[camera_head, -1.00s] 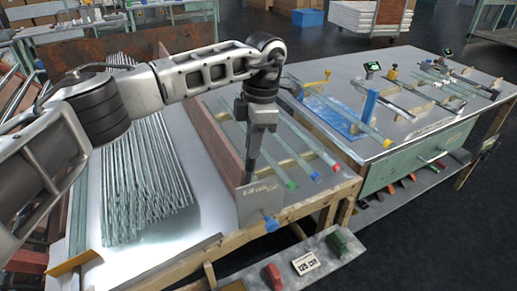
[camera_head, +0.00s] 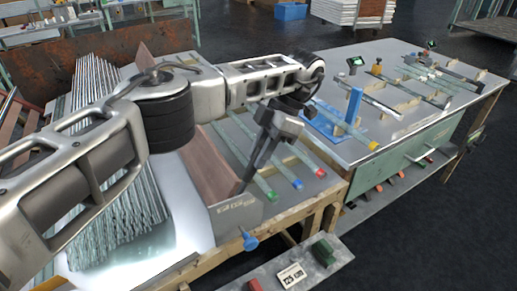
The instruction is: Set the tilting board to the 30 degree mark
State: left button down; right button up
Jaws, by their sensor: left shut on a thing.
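The tilting board (camera_head: 212,172) is a long reddish-brown plank running along the left bench, with its face leaning. A grey plate (camera_head: 236,217) with small dark markings stands at its near end, and a blue knob (camera_head: 250,241) sticks out below it. The markings are too small to read, so I cannot tell the angle. My left gripper (camera_head: 246,177) is shut on the board's edge near the plate, with its fingers slanting down to the left. The exact contact is small and partly hidden. My right gripper is not in view.
Many glass tubes (camera_head: 100,215) lie left of the board. A few tubes with green, blue and red ends (camera_head: 297,184) lie close to its right. The right bench (camera_head: 385,140) holds a blue stand (camera_head: 352,105) and more tubing. Dark open floor (camera_head: 430,225) lies in front.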

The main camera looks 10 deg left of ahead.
pick_arm(q)
jog(key=c, duration=1.3)
grip_release()
jog(key=shift+o, duration=0.2)
jog(key=shift+r, duration=0.1)
jog(key=shift+w+r, duration=0.1)
jog(key=shift+r, duration=0.2)
notch_tip(320, 180, up, 3)
jog(key=shift+r+p, duration=0.1)
jog(key=shift+p, duration=0.25)
jog(key=s+d+r, duration=0.3)
jog(key=s+r, duration=0.6)
jog(key=s, duration=0.4)
jog(key=shift+s, duration=0.4)
